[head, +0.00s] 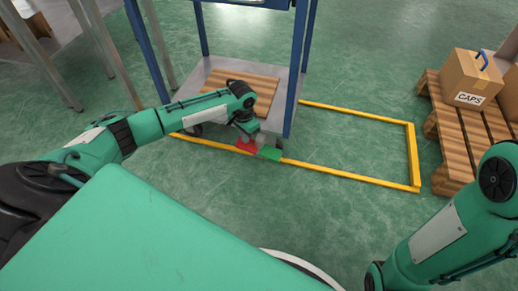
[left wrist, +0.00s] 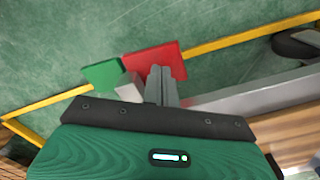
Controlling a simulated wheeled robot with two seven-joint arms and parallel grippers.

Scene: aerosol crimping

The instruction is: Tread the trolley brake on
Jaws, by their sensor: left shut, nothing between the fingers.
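The trolley has blue posts and a grey lower deck (head: 293,88) with a wooden board on it. At its near edge are a red pedal (head: 244,146) and, to its right, a green pedal (head: 269,153). My left gripper (head: 249,139) is shut and empty, pointing down at the red pedal. In the left wrist view, the shut fingers (left wrist: 160,80) overlap the lower part of the red pedal (left wrist: 150,62). The green pedal (left wrist: 103,74) lies to their left. I cannot tell whether the fingertips touch the red pedal. My right gripper is out of view.
A yellow frame (head: 350,174) outlines a floor bay, and the trolley stands over its left part. A wooden pallet (head: 450,150) with a CAPS box (head: 470,80) stands at the right. Grey metal legs (head: 95,50) stand at the left. The green floor between bay and pallet is clear.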

